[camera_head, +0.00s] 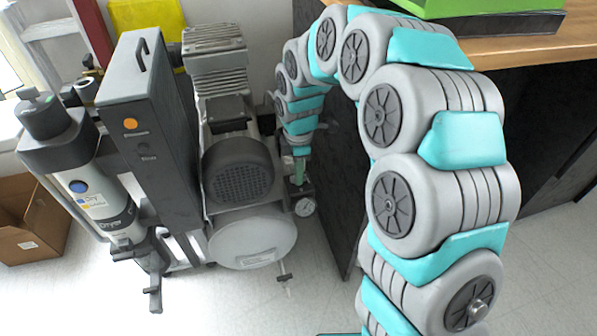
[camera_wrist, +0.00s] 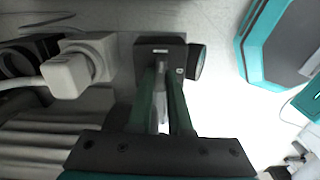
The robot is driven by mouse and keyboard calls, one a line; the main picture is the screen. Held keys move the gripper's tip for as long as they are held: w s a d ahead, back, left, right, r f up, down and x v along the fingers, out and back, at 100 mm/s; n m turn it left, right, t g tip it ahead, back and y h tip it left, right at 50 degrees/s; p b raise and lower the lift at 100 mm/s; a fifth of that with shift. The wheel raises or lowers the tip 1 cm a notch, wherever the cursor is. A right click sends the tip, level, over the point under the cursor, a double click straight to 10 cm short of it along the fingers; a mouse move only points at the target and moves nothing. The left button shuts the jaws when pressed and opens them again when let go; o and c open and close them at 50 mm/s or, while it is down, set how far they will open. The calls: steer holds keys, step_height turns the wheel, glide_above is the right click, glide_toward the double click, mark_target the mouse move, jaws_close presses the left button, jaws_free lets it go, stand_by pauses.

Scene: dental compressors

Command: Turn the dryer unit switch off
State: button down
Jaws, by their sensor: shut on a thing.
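My gripper (camera_head: 301,152) is at the right side of the compressor (camera_head: 238,180), just above a round gauge (camera_head: 304,207). In the wrist view its two green fingers (camera_wrist: 162,112) are shut on a narrow pale piece (camera_wrist: 161,108) below a black block (camera_wrist: 160,50). I cannot tell whether this piece is the dryer switch. A white cylinder with a partly readable "Drye" label (camera_head: 97,200) stands at the left of the head view, apart from my gripper. A tall dark box (camera_head: 150,120) beside it carries an orange round button. No switch position is readable.
A pale square fitting (camera_wrist: 80,70) and ribbed grey housing lie left of the fingers in the wrist view. A dark cabinet with a wooden top (camera_head: 510,48) stands at right. A cardboard box (camera_head: 32,225) sits at far left. Floor in front is clear.

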steer(key=m, duration=0.8)
steer(key=shift+m+b, duration=0.3)
steer(key=shift+b, duration=0.1)
steer(key=m, duration=0.4)
steer(key=shift+m, duration=2.2)
steer(key=c, duration=0.8)
jaws_free()
steer(key=shift+c, duration=0.2)
steer(key=shift+r, duration=0.1)
